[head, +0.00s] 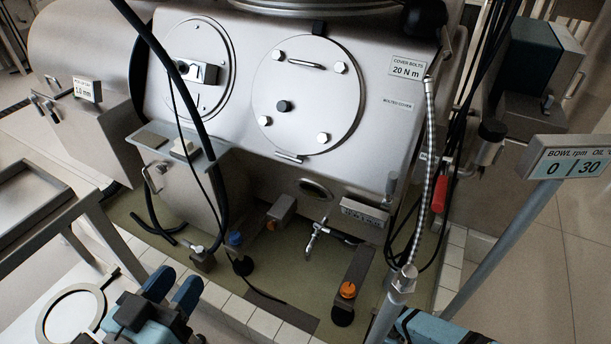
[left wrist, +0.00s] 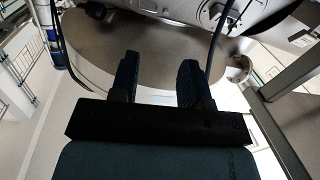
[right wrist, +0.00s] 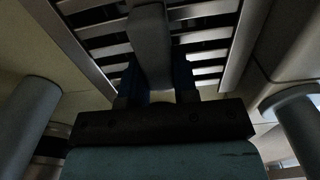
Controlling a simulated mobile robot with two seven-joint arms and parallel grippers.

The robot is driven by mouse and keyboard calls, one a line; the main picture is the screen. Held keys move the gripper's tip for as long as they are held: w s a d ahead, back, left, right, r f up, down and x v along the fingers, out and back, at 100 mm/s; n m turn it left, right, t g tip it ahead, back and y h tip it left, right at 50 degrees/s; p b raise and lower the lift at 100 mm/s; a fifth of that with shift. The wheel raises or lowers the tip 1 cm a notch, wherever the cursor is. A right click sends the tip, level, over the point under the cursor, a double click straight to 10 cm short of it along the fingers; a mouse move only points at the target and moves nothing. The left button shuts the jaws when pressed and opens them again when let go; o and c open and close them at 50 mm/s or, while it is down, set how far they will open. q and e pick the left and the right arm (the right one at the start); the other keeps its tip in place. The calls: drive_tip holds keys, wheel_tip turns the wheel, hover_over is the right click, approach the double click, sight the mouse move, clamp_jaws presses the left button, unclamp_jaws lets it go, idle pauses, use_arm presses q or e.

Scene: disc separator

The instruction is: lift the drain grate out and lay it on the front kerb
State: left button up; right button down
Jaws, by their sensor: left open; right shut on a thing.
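The drain grate (right wrist: 205,14) shows in the right wrist view as a metal frame with several pale slats and dark gaps. My right gripper (right wrist: 157,75) is shut on a grey bar at the middle of the grate. I cannot tell how high the grate is held. In the head view neither the grate nor the right fingers show. A dark slot (head: 283,312) lies in the floor by the front kerb (head: 237,308), which is white tile. My left gripper (head: 173,288) is open and empty at the lower left; its fingers also show in the left wrist view (left wrist: 158,78).
The machine with its round bolted cover (head: 308,80) stands behind the green floor. An orange knob (head: 348,290) and a small tap (head: 317,232) are near the slot. A display post (head: 505,235) and braided hose (head: 429,150) stand on the right. A metal ring (head: 72,312) lies lower left.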

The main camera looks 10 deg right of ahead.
wheel_tip(320, 180, up, 2)
drive_tip(key=shift+p, duration=0.65)
drive_tip(key=shift+r+p, duration=2.5)
use_arm(q)
wheel_tip(320, 180, up, 7)
drive_tip(key=s+n+t, duration=0.1)
drive_tip(key=n+t, duration=0.1)
drive_tip(key=shift+t, duration=0.3)
drive_tip(key=shift+a+r, duration=0.1)
drive_tip(key=shift+r, duration=0.1)
